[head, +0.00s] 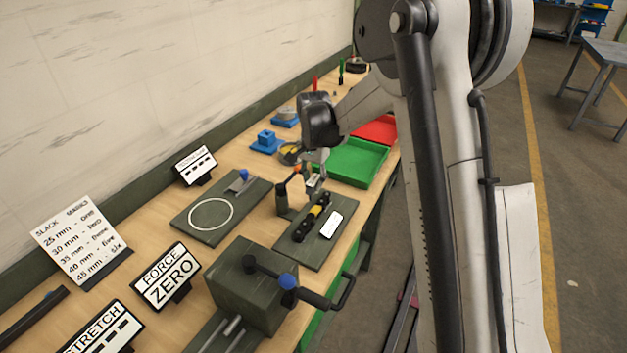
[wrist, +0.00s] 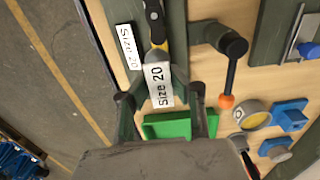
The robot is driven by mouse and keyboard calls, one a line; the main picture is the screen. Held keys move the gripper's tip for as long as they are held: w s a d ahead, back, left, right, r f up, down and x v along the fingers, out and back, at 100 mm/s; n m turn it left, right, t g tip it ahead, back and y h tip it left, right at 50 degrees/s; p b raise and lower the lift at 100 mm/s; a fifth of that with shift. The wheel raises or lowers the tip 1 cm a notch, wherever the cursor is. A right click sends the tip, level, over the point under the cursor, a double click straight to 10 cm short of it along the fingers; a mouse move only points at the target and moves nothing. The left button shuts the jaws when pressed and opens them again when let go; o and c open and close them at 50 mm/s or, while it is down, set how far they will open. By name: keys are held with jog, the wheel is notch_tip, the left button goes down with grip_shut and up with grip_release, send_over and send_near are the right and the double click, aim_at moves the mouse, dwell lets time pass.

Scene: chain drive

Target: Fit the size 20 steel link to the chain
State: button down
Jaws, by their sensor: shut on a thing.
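My gripper (wrist: 160,92) is shut on the steel link (wrist: 160,78), a pale piece with a "Size 20" label. The link also shows in the head view (head: 315,182), below my gripper (head: 313,163). The black and yellow chain (head: 312,216) lies on a dark green board (head: 288,250). In the wrist view, the chain (wrist: 154,18) runs to the link's far end, in line with it. I cannot tell whether the link touches the chain or is just above it. A white "Size 20" card (wrist: 127,47) lies beside the chain.
A black lever with an orange knob (wrist: 226,101) stands close beside the link. A green tray (head: 357,161) and red tray (head: 377,130) are behind my gripper. A large green block with a crank (head: 250,285) stands in front. Blue fixtures (head: 266,141) stand towards the wall.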

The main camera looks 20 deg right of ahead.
jog(key=shift+b, duration=0.3)
jog(key=b, duration=0.5)
send_near(313, 207)
jog(key=shift+s+a+f, duration=0.15)
jog(key=shift+s+f, duration=0.5)
jog(key=shift+s+a+f, duration=0.15)
jog(key=shift+s+f, duration=0.5)
jog(key=shift+b, duration=0.5)
dwell(0.9)
jog(key=shift+f+b, duration=1.8)
jog(key=shift+f, duration=0.5)
jog(key=c, duration=1.5)
grip_release()
jog(key=shift+c, duration=0.2)
jog(key=shift+r, duration=0.1)
notch_tip(313, 207, up, 12)
